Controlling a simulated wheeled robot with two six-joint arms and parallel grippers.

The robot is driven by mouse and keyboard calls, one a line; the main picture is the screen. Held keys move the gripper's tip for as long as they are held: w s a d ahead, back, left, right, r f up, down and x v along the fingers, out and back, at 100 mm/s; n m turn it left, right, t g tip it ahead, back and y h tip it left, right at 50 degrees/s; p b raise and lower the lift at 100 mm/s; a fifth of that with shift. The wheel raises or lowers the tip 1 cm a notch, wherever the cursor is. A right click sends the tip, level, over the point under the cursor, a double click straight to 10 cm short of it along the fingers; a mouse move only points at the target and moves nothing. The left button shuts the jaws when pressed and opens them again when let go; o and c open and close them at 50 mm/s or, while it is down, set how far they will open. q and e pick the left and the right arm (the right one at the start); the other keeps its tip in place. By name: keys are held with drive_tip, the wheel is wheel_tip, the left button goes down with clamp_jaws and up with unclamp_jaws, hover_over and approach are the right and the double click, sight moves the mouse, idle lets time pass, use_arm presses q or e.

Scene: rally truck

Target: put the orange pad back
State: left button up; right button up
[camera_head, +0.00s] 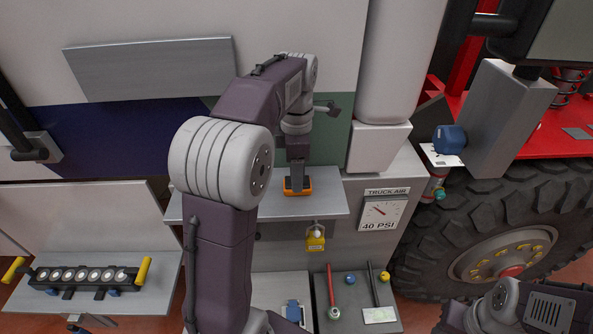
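The orange pad (307,185) is at the grey shelf (325,206) in the middle of the view. It shows as an orange rim with a darker inner part. My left gripper (297,186) points straight down onto the pad, and its lower end covers the pad's middle. The fingertips are hidden, so I cannot tell whether they are closed on the pad. I cannot tell whether the pad rests on the shelf or hangs just above it. My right arm shows at the bottom right, with its gripper out of view.
A yellow item (315,243) hangs below the shelf's front edge. A gauge reading 40 PSI (381,214) is right of the shelf. Below are a dark tray (347,316) with tools and, at left, a rack with yellow handles (90,277). A large tyre (440,235) stands at right.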

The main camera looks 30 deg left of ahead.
use_arm(q)
drive_tip(key=shift+s+d+r, duration=0.1)
drive_tip(key=shift+s+r, duration=0.05)
drive_tip(key=shift+s, duration=0.05)
drive_tip(key=r, duration=0.5)
drive_tip(key=shift+w+r, duration=0.3)
drive_tip(key=r+p, duration=0.2)
drive_tip(key=r, duration=0.4)
drive_tip(key=shift+s+r, duration=0.15)
drive_tip(key=shift+s, duration=0.05)
drive_tip(key=shift+w, duration=0.1)
